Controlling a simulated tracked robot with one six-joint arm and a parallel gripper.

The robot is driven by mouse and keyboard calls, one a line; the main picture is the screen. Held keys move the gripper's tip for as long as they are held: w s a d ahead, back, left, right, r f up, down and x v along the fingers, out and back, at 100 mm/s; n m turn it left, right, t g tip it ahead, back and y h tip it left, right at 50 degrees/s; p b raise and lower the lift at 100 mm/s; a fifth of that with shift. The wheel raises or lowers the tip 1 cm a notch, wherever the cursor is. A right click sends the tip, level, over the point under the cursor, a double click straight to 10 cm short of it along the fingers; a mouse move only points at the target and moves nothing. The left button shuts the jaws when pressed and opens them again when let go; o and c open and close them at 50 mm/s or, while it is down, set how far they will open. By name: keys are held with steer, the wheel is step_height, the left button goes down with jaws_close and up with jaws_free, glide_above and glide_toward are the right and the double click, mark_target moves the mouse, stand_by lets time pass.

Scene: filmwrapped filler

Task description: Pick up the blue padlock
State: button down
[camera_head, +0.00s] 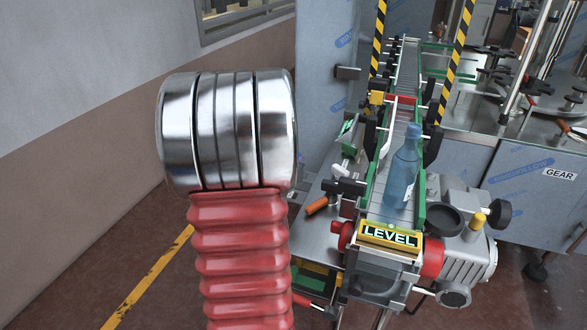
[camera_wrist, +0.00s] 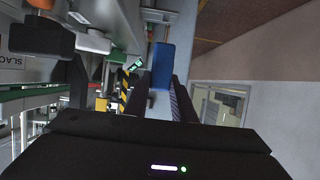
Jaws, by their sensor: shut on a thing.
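The blue padlock (camera_wrist: 162,66) shows in the wrist view as a blue block between the two dark fingers. My gripper (camera_wrist: 161,88) is shut on it, one finger on each side. The padlock's far end sticks out beyond the fingers, and it appears held clear of the machine. Its shackle cannot be made out for certain. In the head view neither the padlock nor my gripper can be seen.
A narrow conveyor (camera_head: 408,75) with green side rails runs away at the right of the head view. A translucent blue bottle (camera_head: 402,170) stands on it behind a yellow LEVEL block (camera_head: 390,237). An orange-handled tool (camera_head: 317,206) lies left of the conveyor. A wall (camera_head: 80,90) stands left.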

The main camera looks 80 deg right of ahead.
steer(key=shift+w+r, duration=0.1)
steer(key=shift+r, duration=0.05)
stand_by(0.5)
steer(key=shift+w+a, duration=0.1)
steer(key=shift+w, duration=0.3)
steer(key=w+a+f+n+t+y, duration=0.1)
steer(key=w+a+n+t, duration=0.2)
steer(key=w+a, duration=0.65)
steer(key=w+a+n+t+y, duration=0.1)
steer(key=w+a+n+t, duration=0.3)
steer(key=w, duration=1)
steer(key=w+a+f+n+t+y, duration=0.1)
steer(key=w+a+n+t, duration=0.2)
steer(key=w+a, duration=0.7)
steer(key=w+a+f+n+t+y, duration=0.1)
steer(key=w+a+n+y, duration=0.3)
steer(key=a, duration=1.5)
steer(key=w+a+f+n+t+y, duration=0.1)
steer(key=w+a+n+t+y, duration=0.2)
steer(key=a, duration=1.6)
steer(key=w+n+y, duration=0.2)
steer(key=w+y, duration=0.1)
steer(key=w, duration=0.2)
steer(key=shift+w+a+t+y, duration=0.2)
steer(key=shift+w+t+y, duration=0.1)
steer(key=shift+t, duration=0.1)
steer(key=shift+d+f, duration=0.1)
steer(key=shift+d, duration=0.05)
